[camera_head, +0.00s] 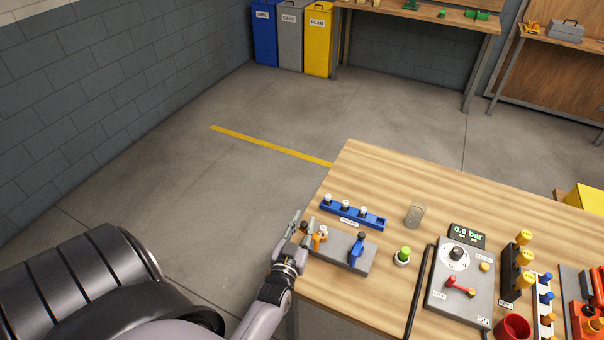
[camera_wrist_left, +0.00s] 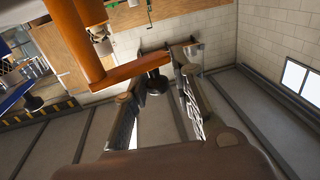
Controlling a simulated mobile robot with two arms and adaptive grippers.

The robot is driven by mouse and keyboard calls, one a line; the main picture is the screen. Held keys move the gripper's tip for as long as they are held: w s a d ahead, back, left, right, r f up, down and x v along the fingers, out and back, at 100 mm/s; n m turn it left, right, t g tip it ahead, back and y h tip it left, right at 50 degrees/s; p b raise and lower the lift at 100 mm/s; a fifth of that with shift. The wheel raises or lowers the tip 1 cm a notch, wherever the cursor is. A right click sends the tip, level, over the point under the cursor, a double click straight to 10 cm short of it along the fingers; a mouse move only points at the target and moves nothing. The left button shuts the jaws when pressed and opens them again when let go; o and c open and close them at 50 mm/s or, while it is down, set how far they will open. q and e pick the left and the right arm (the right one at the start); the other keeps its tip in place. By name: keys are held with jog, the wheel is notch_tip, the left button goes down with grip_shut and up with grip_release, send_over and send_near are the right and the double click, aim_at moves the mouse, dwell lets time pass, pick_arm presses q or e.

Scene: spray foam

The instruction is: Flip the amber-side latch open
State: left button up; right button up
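A grey latch block (camera_head: 336,250) lies at the table's left edge in the head view. An amber latch (camera_head: 318,240) is at its left end and a blue latch (camera_head: 357,250) stands at its right end. My left gripper (camera_head: 301,222) is at the block's left end, beside the amber latch. In the left wrist view its two fingers (camera_wrist_left: 160,78) are spread apart. The amber latch (camera_wrist_left: 145,67) shows large there, its bar crossing in front of the fingertips. I cannot tell whether they touch. The gripper hides part of the block's left end. My right gripper is not in view.
A blue rack (camera_head: 375,219) with white-capped pieces lies behind the block. A grey control panel (camera_head: 460,283) with a red lever is farther right. Floor left of the table is clear.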

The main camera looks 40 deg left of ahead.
pick_arm(q)
jog(key=o, duration=0.3)
jog(key=shift+w+d, duration=0.2)
jog(key=shift+d, duration=0.1)
jog(key=shift+s+a, duration=0.1)
jog(key=shift+a, duration=0.1)
jog(key=shift+h, duration=0.3)
